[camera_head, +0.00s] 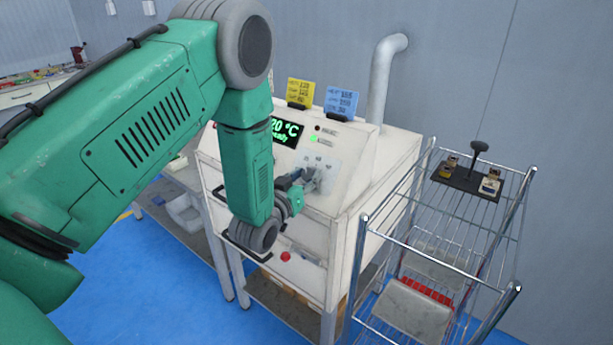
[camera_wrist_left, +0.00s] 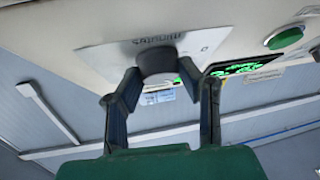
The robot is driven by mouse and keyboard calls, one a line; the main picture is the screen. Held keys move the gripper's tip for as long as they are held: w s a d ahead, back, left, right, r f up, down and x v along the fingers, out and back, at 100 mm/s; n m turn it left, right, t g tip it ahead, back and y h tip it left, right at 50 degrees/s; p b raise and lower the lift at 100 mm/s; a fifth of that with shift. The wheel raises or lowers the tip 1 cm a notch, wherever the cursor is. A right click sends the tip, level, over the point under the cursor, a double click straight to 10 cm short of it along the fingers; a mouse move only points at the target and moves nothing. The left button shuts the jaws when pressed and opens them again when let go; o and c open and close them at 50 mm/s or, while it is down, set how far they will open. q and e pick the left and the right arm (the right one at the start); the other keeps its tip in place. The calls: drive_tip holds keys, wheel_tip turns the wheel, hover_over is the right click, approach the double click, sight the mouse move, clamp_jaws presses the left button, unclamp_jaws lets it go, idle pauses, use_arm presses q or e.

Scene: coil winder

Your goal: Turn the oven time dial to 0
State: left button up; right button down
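The oven (camera_head: 335,225) is a white cabinet with a sloped front panel. In the head view its dial area is on a pale plate (camera_head: 326,166), and my left gripper (camera_head: 308,179) is at this plate, hiding much of it. In the left wrist view, the dark round dial (camera_wrist_left: 156,62) stands out from the plate (camera_wrist_left: 105,52), with small upside-down lettering beside it. The two fingertips of my left gripper (camera_wrist_left: 160,75) are at opposite sides of the dial and appear closed on it. The dial's pointer and exact setting cannot be read. My right gripper is not in view.
A green lit display (camera_head: 285,130) is left of the dial plate, above a red button (camera_head: 286,256). Yellow (camera_head: 299,92) and blue (camera_head: 341,101) note cards stand on the oven. A wire rack (camera_head: 450,235) is close on the right, with a black-handled tray (camera_head: 466,183) on top.

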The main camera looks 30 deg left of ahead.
use_arm(q)
drive_tip(key=shift+n+y, duration=0.4)
drive_tip(key=shift+n, duration=0.2)
drive_tip(key=n+g+y, duration=0.1)
drive_tip(key=n, duration=0.1)
drive_tip(key=n+y, duration=0.1)
drive_tip(key=n, duration=0.1)
drive_tip(key=shift+r+n+g+y, duration=0.1)
drive_tip(key=shift+n+g+y, duration=0.2)
drive_tip(key=shift+g+y, duration=0.1)
drive_tip(key=shift+w+d+n+g+y, duration=0.1)
drive_tip(key=shift+n+g+y, duration=0.55)
drive_tip(key=shift+n, duration=0.75)
drive_tip(key=shift+n+g+y, duration=0.55)
drive_tip(key=shift+n+g, duration=0.2)
drive_tip(key=shift+n, duration=0.65)
drive_tip(key=o, duration=1.1)
drive_tip(key=shift+o, duration=0.2)
